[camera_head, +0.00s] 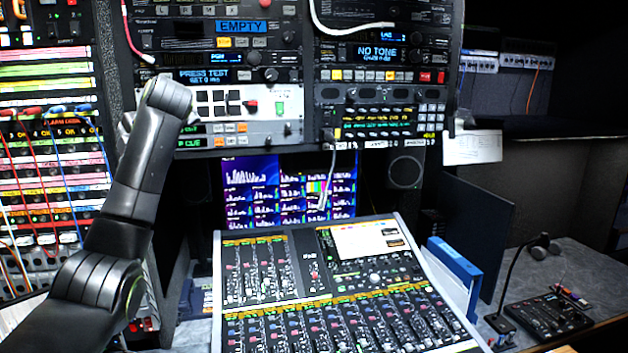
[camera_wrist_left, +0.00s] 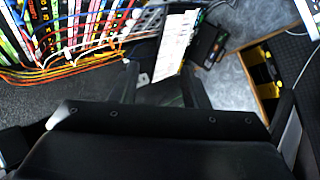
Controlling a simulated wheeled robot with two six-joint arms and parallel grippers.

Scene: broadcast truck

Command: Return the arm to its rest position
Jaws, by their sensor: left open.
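My left arm (camera_head: 130,210) comes in from the lower left in the head view. It is bent upward, with its upper bend in front of the rack's lower left part. My left gripper is hidden behind the arm in that view. In the left wrist view the two dark fingers of my left gripper (camera_wrist_left: 162,82) stand apart with nothing held between them. A white paper strip (camera_wrist_left: 176,42) shows beyond the fingers. My right gripper is not in view.
A patch panel with coloured cables (camera_head: 50,170) stands close left of the arm; cables (camera_wrist_left: 75,45) also show in the wrist view. The equipment rack (camera_head: 215,150) is behind. A mixing console (camera_head: 320,290) fills the middle. A gooseneck microphone (camera_head: 515,270) stands at right.

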